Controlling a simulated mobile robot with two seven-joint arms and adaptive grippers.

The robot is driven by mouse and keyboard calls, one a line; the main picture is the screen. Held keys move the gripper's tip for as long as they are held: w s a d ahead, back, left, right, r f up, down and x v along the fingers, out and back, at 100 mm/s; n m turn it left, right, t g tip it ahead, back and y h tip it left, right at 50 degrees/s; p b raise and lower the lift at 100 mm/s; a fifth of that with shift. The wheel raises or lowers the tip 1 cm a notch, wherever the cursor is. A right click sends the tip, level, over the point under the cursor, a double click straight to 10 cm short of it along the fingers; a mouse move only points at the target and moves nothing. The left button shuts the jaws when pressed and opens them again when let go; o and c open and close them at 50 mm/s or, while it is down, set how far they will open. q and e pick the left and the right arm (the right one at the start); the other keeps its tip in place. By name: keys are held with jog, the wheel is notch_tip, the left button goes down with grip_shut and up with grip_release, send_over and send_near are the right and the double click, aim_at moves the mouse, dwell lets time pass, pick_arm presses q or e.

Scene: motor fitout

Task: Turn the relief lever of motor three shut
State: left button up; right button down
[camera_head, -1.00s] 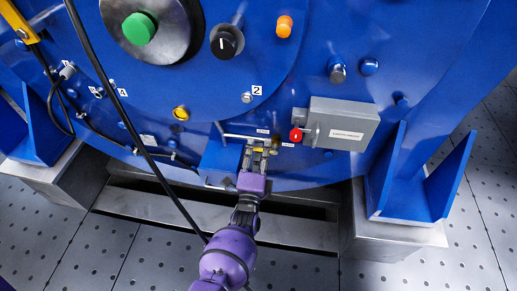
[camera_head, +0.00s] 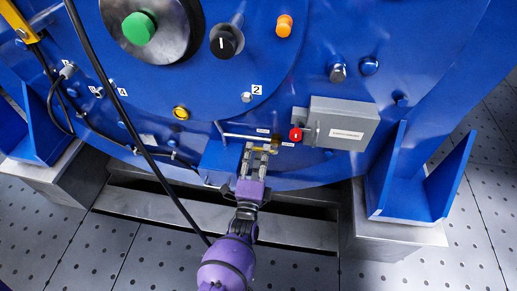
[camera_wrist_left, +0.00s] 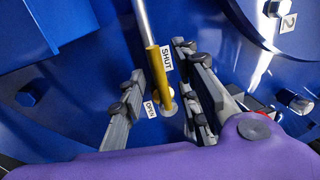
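The relief lever in the left wrist view is a silver rod with a yellow sleeve (camera_wrist_left: 158,72). A SHUT label (camera_wrist_left: 167,58) is beside the sleeve's upper end and an OPEN label (camera_wrist_left: 150,109) is near its lower end. My left gripper (camera_wrist_left: 161,75) is open, with one finger on each side of the sleeve and gaps showing. In the head view, my left gripper (camera_head: 257,149) is at the low front of the blue motor housing (camera_head: 300,80), just below a thin silver rod (camera_head: 245,136). The fingers partly hide the fittings there. My right gripper is not in view.
A grey box (camera_head: 340,124) with a red button (camera_head: 296,135) is just right of my gripper. A black cable (camera_head: 150,160) crosses the head view on the left. Blue brackets (camera_head: 415,185) stand on both sides. Perforated floor (camera_head: 100,250) is clear in front.

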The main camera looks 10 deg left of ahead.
pick_arm(q)
jog(key=s+f, duration=0.2)
jog(key=s, duration=0.7)
jog(key=shift+s, duration=0.2)
